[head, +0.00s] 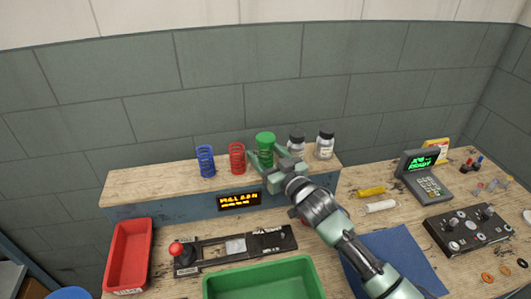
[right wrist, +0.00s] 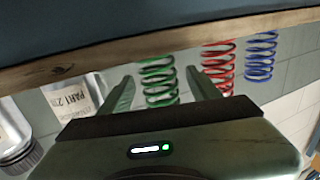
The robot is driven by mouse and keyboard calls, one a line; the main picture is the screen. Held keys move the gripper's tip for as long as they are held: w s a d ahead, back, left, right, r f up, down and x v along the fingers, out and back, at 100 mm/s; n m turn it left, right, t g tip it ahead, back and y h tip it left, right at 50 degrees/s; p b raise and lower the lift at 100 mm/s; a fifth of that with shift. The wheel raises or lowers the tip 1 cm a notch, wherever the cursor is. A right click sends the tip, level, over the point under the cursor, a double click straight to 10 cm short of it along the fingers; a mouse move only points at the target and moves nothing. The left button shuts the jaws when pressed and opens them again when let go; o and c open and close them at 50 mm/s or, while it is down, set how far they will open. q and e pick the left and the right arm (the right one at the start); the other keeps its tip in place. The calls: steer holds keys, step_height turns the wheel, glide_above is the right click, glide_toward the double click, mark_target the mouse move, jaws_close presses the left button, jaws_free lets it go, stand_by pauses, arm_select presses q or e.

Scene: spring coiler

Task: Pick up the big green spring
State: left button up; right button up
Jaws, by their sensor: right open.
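The big green spring (head: 265,138) stands upright on the raised wooden shelf (head: 140,184), to the right of the red and blue springs. My right gripper (head: 266,156) is at the shelf, open, in front of the green spring and hiding its lower part. In the right wrist view, which is upside down, the green spring (right wrist: 158,82) shows between the two spread fingers (right wrist: 158,90). I cannot tell whether either finger touches it. My left gripper is not in view.
A red spring (head: 237,158) and a blue spring (head: 205,160) stand left of the green one. Two jars, one nearer (head: 296,143) and one farther right (head: 325,146), stand close on its right. A green bin (head: 215,283) and red tray (head: 128,257) are below.

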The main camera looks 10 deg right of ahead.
steer(key=shift+s, duration=0.15)
steer(key=shift+c, duration=0.5)
jaws_close()
steer(key=shift+r, duration=0.1)
